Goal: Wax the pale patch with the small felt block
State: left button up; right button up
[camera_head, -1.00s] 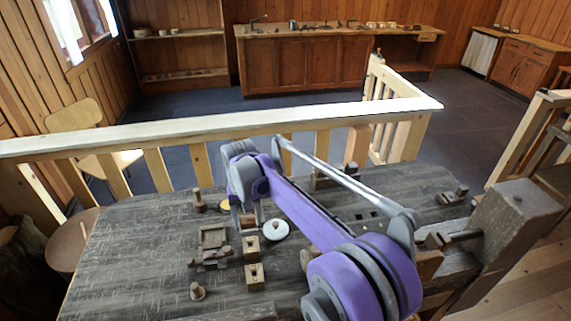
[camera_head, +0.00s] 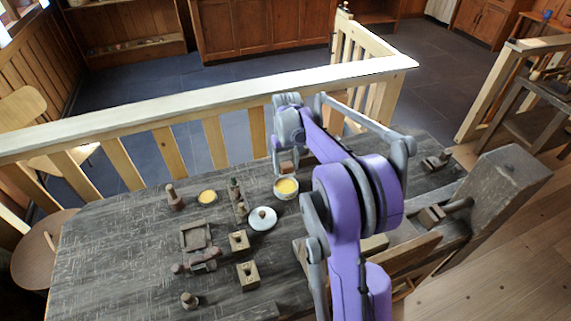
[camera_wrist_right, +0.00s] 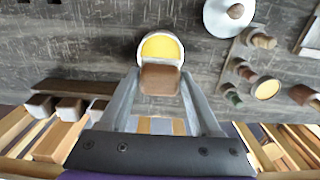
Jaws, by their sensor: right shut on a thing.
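My right gripper (camera_wrist_right: 160,88) is shut on a small brown block (camera_wrist_right: 160,80), which also shows under the gripper in the head view (camera_head: 287,168). Any felt on its underside is hidden. A white bowl of yellow wax (camera_head: 286,189) stands on the table right by the block; in the wrist view the bowl (camera_wrist_right: 161,46) is partly covered by it. I cannot tell whether block and wax touch. A white lid with a wooden knob (camera_head: 263,219) lies beside the bowl. I cannot make out the pale patch. My left gripper is not in view.
On the dark table (camera_head: 120,250) stand a shallow wooden tray (camera_head: 195,237), two holed wooden blocks (camera_head: 248,275), small turned pieces (camera_head: 189,300) and a yellow-topped dish (camera_head: 207,197). A pale railing (camera_head: 200,112) runs behind the table. The table's left front is clear.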

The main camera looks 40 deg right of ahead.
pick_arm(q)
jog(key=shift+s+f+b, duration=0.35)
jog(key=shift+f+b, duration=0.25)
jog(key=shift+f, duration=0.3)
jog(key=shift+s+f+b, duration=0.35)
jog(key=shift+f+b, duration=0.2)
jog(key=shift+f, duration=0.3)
pick_arm(e)
send_over(286, 187)
jog(key=shift+f, duration=2.9)
jog(key=shift+w, duration=0.1)
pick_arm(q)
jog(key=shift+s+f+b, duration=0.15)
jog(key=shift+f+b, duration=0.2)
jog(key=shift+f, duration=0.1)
pick_arm(e)
jog(key=shift+f, duration=0.55)
jog(key=shift+r+p, duration=1.5)
jog(key=shift+r, duration=2.1)
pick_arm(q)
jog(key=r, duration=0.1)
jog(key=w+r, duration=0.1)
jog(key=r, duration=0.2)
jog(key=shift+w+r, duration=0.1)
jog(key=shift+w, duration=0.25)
